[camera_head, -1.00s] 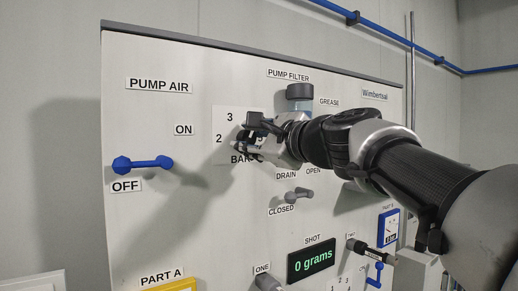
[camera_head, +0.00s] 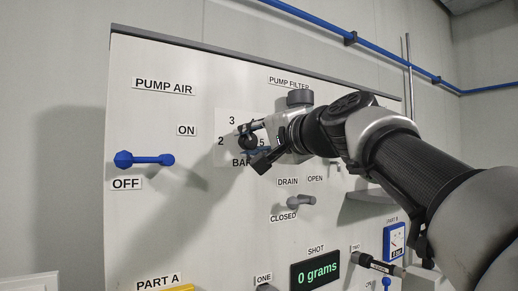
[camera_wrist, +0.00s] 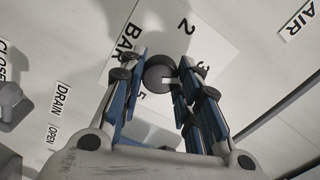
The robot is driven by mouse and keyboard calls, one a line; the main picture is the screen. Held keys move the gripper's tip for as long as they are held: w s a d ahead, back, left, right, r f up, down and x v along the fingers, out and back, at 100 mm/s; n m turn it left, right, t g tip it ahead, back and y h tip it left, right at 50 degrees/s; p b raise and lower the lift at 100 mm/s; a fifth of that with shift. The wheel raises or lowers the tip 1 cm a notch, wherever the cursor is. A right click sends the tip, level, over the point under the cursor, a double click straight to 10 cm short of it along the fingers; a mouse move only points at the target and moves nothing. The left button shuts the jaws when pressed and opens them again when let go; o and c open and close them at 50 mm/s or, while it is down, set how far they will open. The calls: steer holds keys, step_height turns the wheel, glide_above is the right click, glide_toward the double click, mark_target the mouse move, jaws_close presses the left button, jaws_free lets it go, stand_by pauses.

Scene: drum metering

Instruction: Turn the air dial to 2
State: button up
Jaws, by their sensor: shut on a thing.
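The air dial is a dark round knob (camera_wrist: 158,72) on a white plate (camera_head: 226,120) marked 2, 3, 5 and BAR. My gripper (camera_head: 250,141) is at the dial, mostly covering it in the head view. In the wrist view, my gripper's fingertips (camera_wrist: 160,76) stand on either side of the knob and are shut on it. A small pale mark shows on the knob's edge near the right fingertip, on the side toward the 3 rather than the 2. Its exact reading is hard to tell.
A blue PUMP AIR lever (camera_head: 145,160) lies level at the left, by OFF. A grey filter (camera_head: 300,98) stands close above my wrist. A grey drain lever (camera_head: 301,202) sits below my gripper. The shot display (camera_head: 316,272) reads 0 grams.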

steer(key=n+b, duration=0.2)
steer(key=n, duration=0.4)
steer(key=shift+n, duration=0.3)
steer(key=n+b, duration=0.1)
steer(key=n, duration=0.2)
steer(key=shift+r+n, duration=0.1)
steer(key=shift+n, duration=0.2)
steer(key=shift+n+b, duration=0.35)
steer(key=shift+n, duration=0.25)
steer(key=shift+s+r+n, duration=0.1)
steer(key=shift+r+n, duration=0.05)
steer(key=shift+n, duration=0.15)
steer(key=o, duration=0.9)
steer(key=shift+a, duration=0.1)
steer(key=shift+o, duration=0.8)
